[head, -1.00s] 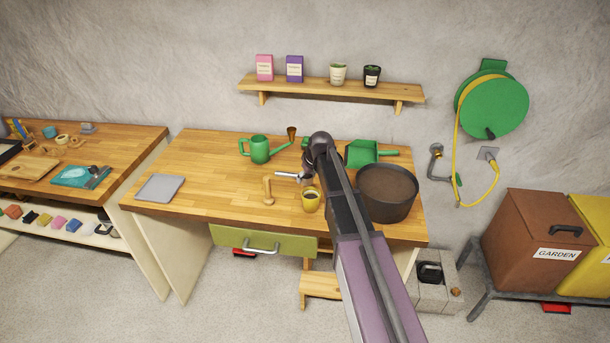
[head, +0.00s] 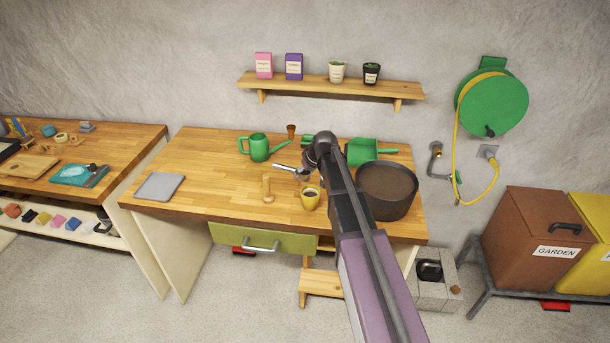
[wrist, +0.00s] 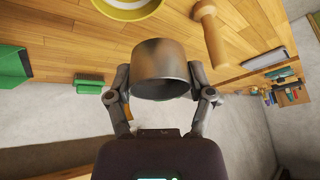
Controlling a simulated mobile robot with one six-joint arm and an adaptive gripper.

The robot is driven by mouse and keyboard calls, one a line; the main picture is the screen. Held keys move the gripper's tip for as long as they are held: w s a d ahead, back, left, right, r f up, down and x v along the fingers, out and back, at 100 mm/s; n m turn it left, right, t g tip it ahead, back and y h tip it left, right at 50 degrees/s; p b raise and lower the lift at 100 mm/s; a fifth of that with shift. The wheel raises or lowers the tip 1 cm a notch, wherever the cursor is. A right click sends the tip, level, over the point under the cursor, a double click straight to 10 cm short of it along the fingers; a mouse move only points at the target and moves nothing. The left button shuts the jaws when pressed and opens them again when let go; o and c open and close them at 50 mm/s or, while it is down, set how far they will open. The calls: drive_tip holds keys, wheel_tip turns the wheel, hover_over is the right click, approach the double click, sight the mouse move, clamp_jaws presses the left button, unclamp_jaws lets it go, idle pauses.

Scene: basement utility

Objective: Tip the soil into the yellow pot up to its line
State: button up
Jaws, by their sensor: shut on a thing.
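The yellow pot (head: 310,201) stands upright on the workbench, with dark content showing inside. Part of its rim is at the top of the wrist view (wrist: 128,12). My gripper (head: 300,172) is just behind and above the pot, partly hidden by my arm. In the wrist view its fingers (wrist: 160,95) are shut on a grey metal cup (wrist: 160,62), which is tilted. I cannot see whether soil is in it. A silver part (head: 284,168) sticks out to the left of the gripper. A wide dark tub (head: 386,207) of brown soil is right of my arm.
A wooden peg-like tool (head: 267,188) stands close left of the pot. A green watering can (head: 258,148), a small brown pot (head: 291,131) and a green scoop (head: 368,151) are behind. A grey tray (head: 160,186) lies left; the bench between is clear.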

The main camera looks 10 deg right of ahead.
drive_tip(key=shift+t+y, duration=0.3)
drive_tip(key=shift+y, duration=0.1)
drive_tip(key=shift+r+y+b, duration=0.1)
drive_tip(key=shift+y+b, duration=0.3)
drive_tip(key=shift+b, duration=0.15)
drive_tip(key=shift+m+t, duration=0.3)
drive_tip(key=shift+r+y, duration=0.15)
drive_tip(key=shift+y, duration=0.15)
drive_tip(key=shift+t+y+b, duration=0.4)
drive_tip(key=shift+y+b, duration=0.2)
drive_tip(key=shift+b, duration=0.35)
drive_tip(key=shift+r, duration=0.1)
